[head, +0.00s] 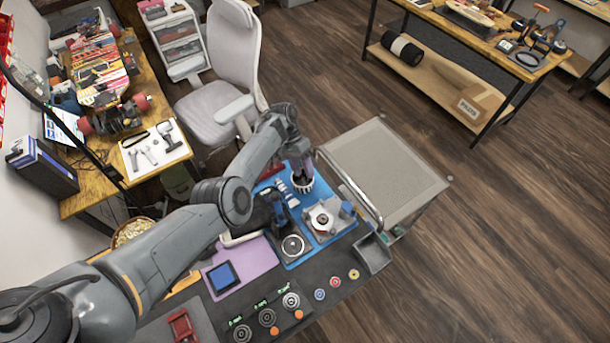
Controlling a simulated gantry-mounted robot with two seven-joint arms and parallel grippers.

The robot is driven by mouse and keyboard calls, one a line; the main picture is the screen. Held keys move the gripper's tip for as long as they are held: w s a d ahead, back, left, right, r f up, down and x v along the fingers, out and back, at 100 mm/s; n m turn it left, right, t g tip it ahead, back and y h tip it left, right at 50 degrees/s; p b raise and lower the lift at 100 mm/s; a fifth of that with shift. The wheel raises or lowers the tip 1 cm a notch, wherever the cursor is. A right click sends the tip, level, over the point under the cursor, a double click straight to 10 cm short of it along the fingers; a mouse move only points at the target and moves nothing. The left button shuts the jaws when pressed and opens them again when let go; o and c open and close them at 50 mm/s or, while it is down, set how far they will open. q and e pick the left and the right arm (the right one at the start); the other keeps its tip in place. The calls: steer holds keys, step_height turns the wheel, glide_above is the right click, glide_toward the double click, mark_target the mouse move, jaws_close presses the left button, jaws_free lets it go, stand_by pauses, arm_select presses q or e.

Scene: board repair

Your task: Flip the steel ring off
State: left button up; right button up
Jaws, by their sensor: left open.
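My left arm reaches in from the left, and my left gripper (302,182) points down over the far part of the mat, beyond both round pieces. It is open above a dark piece with a white-striped rim (303,187), which it partly hides; contact is unclear. My right gripper is out of view.
A dark upright device (280,212) stands beside the silver ring. A purple mat (240,268) with a blue square lies to the left. Several dials and coloured discs line the bench's near edge. A grey-topped cart (385,170) adjoins on the right.

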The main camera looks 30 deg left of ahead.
arm_select(q)
steer(key=a+b, duration=0.1)
steer(key=w+a+r+b, duration=0.1)
steer(key=a, duration=0.1)
steer(key=a+r+b, duration=0.1)
steer(key=b, duration=0.1)
steer(key=shift+w+a+r, duration=0.15)
steer(key=shift+w+a, duration=0.05)
steer(key=shift+w, duration=0.15)
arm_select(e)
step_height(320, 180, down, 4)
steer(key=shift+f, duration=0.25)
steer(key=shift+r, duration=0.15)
arm_select(q)
steer(key=shift+r, duration=0.1)
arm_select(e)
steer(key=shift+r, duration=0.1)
